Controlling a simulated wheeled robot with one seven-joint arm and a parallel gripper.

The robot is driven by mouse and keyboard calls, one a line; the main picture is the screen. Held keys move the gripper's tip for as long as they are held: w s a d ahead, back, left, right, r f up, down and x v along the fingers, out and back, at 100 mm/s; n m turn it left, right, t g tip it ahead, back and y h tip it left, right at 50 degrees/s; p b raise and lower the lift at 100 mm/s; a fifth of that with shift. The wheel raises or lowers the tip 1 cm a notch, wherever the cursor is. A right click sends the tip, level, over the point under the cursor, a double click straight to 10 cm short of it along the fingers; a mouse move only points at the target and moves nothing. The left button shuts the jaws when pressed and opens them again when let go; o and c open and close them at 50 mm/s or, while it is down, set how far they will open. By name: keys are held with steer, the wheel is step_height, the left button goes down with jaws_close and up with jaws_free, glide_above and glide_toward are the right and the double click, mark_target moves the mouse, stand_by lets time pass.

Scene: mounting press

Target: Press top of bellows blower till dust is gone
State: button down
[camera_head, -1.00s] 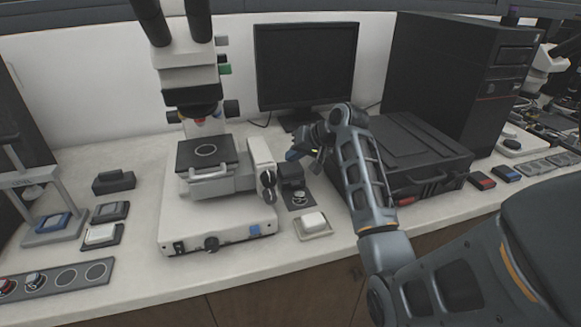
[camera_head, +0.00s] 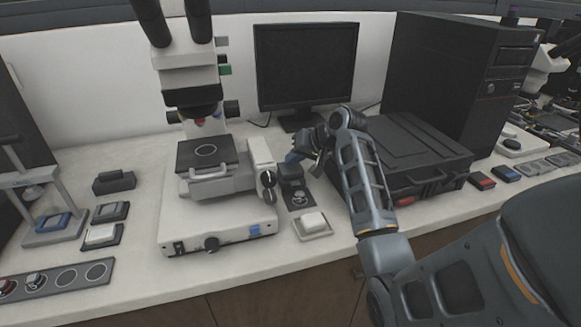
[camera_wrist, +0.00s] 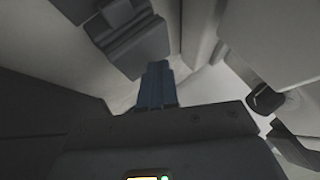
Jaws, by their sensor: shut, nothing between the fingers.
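The bellows blower (camera_head: 291,174) is a small dark grey block on a dark base plate (camera_head: 304,206), just right of the microscope. A small round metallic piece (camera_head: 300,198) sits on the plate in front of it. My gripper (camera_head: 293,157) is shut and empty, its blue fingertips pointing down-left at the top of the blower. Contact cannot be told. In the wrist view the shut blue fingers (camera_wrist: 157,88) show at the centre, with a stepped dark grey block (camera_wrist: 130,42), likely the blower, just beyond them. Any dust is too small to make out.
The white microscope (camera_head: 215,210) stands close on the left, its black knobs (camera_head: 268,185) near the blower. A white block on a tray (camera_head: 314,224) lies in front. A black case (camera_head: 420,160) is close on the right, and a monitor (camera_head: 305,65) stands behind.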

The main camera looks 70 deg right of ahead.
mark_target(294, 167)
steer(key=shift+f+b, duration=0.35)
steer(key=shift+f, duration=0.5)
stand_by(0.9)
steer(key=shift+r, duration=0.1)
steer(key=shift+r+p, duration=1.2)
steer(key=shift+p, duration=0.05)
step_height(294, 167, up, 3)
steer(key=p, duration=0.2)
steer(key=shift+f+p, duration=0.2)
steer(key=shift+p, duration=0.1)
steer(key=shift+r, duration=1.2)
stand_by(1.4)
